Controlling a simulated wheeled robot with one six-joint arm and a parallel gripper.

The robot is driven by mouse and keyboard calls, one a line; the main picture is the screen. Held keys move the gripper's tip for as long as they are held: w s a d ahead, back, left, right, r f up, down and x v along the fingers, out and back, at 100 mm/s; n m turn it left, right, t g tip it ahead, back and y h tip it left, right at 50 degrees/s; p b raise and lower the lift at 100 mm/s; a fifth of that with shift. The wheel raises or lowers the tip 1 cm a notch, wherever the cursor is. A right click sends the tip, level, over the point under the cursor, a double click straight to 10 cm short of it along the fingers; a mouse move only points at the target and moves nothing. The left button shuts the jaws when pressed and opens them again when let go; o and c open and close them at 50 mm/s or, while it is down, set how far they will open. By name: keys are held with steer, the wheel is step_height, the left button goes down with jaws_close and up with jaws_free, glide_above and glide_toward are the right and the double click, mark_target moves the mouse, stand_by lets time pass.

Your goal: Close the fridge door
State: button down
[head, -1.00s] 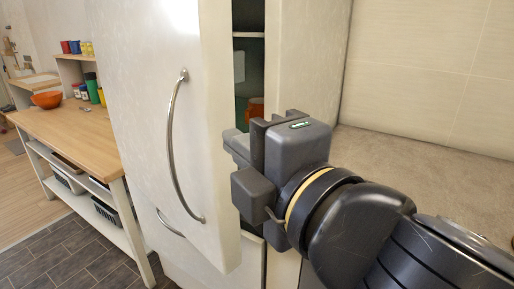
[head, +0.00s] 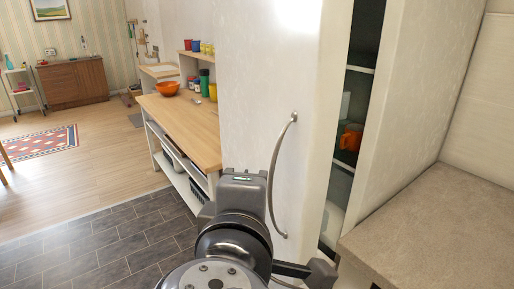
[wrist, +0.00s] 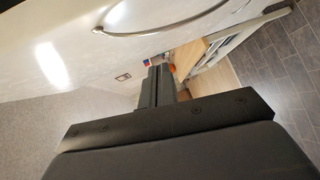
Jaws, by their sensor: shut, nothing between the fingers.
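The white fridge door (head: 255,90) stands ajar. A narrow gap at its right edge shows shelves and an orange item (head: 350,137) inside the fridge body (head: 412,95). The curved metal handle (head: 271,185) is on the door's outer face. My gripper (head: 242,174) is on the outer side of the door, just left of the handle in the picture. In the wrist view the shut, empty fingers (wrist: 158,85) point along the door face (wrist: 50,65), with the handle (wrist: 160,30) above them. I cannot tell whether the gripper touches the door.
A wooden-topped shelf unit (head: 190,125) with an orange bowl (head: 167,88) and jars stands left of the fridge. A beige counter (head: 440,215) is at right. The dark tiled floor (head: 95,245) at left is clear.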

mark_target(319, 161)
steer(key=a+f+m+h+p, duration=0.3)
steer(key=a+m+h+p, duration=0.2)
steer(key=a+h+p, duration=0.55)
steer(key=w+d+y+p, duration=0.2)
steer(key=w+d+p, duration=0.2)
steer(key=w+d, duration=0.5)
steer(key=shift+w+d+p, duration=0.15)
steer(key=shift+d+p, duration=0.15)
steer(key=shift+d, duration=0.45)
steer(key=shift+f, duration=0.1)
steer(key=w+d+b, duration=0.1)
steer(key=d+b, duration=0.1)
steer(key=d, duration=0.1)
steer(key=w+d+y+b, duration=0.1)
steer(key=w+d+b, duration=0.1)
steer(key=d, duration=0.2)
steer(key=w+d+n+t+y+b, duration=0.1)
steer(key=w+d+b, duration=0.1)
steer(key=d, duration=0.2)
steer(key=shift+d+f, duration=0.15)
steer(key=shift+w+d, duration=0.1)
steer(key=shift+d, duration=0.25)
steer(key=shift+r, duration=0.25)
